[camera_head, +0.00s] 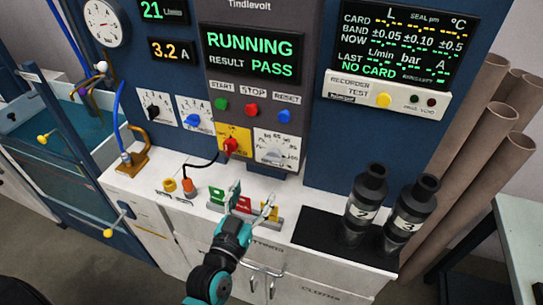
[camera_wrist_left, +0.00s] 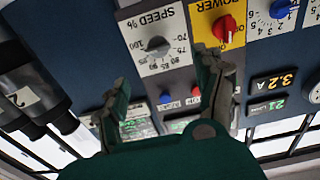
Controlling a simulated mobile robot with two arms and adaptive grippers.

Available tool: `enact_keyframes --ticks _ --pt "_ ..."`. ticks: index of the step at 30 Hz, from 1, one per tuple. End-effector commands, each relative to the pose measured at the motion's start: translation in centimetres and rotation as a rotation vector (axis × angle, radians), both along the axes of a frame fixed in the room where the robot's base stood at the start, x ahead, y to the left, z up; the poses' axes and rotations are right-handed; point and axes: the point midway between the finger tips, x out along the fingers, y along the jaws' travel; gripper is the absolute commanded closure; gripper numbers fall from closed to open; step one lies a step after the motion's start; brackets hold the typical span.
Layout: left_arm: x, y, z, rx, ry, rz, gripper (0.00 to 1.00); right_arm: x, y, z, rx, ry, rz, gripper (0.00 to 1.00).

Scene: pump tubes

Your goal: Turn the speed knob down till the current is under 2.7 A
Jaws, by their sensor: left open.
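The speed knob (camera_head: 275,157) is a grey dial on a white scale plate below the buttons. It also shows upside down in the left wrist view (camera_wrist_left: 158,45), with "SPEED %" lettering. The current display (camera_head: 171,51) reads 3.2 A, as it does in the left wrist view (camera_wrist_left: 274,83). My left gripper (camera_head: 252,197) is open and empty, in front of the panel and below the knob. In the left wrist view its two fingers (camera_wrist_left: 163,85) are spread, with the knob beyond them between the tips, not touched. My right gripper is not in view.
A red power knob (camera_head: 230,146) on a yellow plate sits just left of the speed knob. The screen (camera_head: 254,54) reads RUNNING, RESULT PASS. Coloured cards (camera_head: 243,206) stand on the counter by the gripper. Dark pumps (camera_head: 366,196) stand on a black mat at right.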

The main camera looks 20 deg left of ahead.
Motion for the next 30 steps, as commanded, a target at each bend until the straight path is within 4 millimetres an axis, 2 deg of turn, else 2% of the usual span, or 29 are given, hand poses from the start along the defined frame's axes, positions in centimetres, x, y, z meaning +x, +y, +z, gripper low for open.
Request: enact_keyframes --ticks 1,9,15,21,30 --pt "1.3 -0.1 0.4 -0.002 -0.003 0.0 0.31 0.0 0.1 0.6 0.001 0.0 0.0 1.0" --pt "7.3 -0.3 0.4 -0.001 -0.001 -0.001 0.31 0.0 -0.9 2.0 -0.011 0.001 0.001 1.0" --pt "10.9 -0.4 0.2 -0.002 0.0 -0.001 0.31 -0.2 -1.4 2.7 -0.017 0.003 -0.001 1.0" --pt "12.9 -0.5 0.1 0.0 0.0 -0.001 0.31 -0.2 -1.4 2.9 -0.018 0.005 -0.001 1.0" --pt "13.2 -0.5 0.0 -0.001 0.001 -0.001 0.31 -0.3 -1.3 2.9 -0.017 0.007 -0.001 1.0"
